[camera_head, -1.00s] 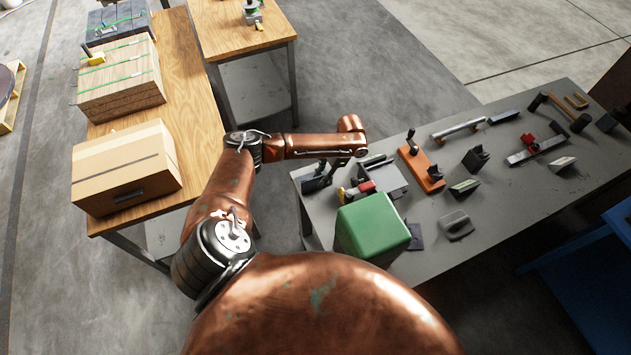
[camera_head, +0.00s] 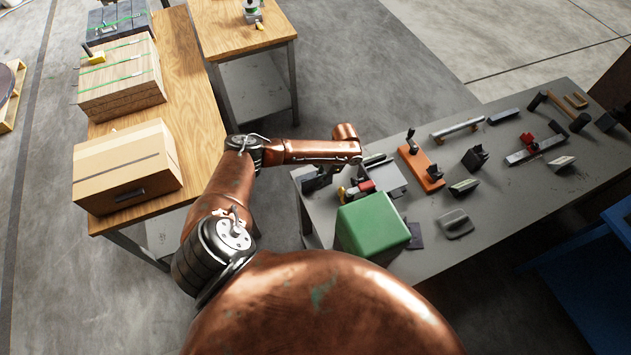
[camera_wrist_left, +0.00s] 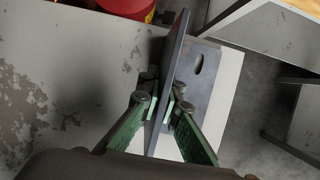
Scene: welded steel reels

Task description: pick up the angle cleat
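The angle cleat (camera_wrist_left: 176,58) is a dark grey steel piece near the table's corner. In the left wrist view one leg stands up as a thin plate, and the other lies flat with a slotted hole. My left gripper (camera_wrist_left: 162,104) has one green-padded finger on each side of the upright leg, close against it, and appears shut on it. In the head view my copper forearm mostly hides this gripper, and the cleat is hard to make out among dark shapes at the table's left end. My right gripper is not in view.
The grey table (camera_head: 500,215) carries a green block (camera_head: 372,226), an orange-based tool (camera_head: 420,166) and several steel parts. A red can (camera_wrist_left: 128,8) stands near the cleat. Wooden benches with a cardboard box (camera_head: 125,165) are at the left.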

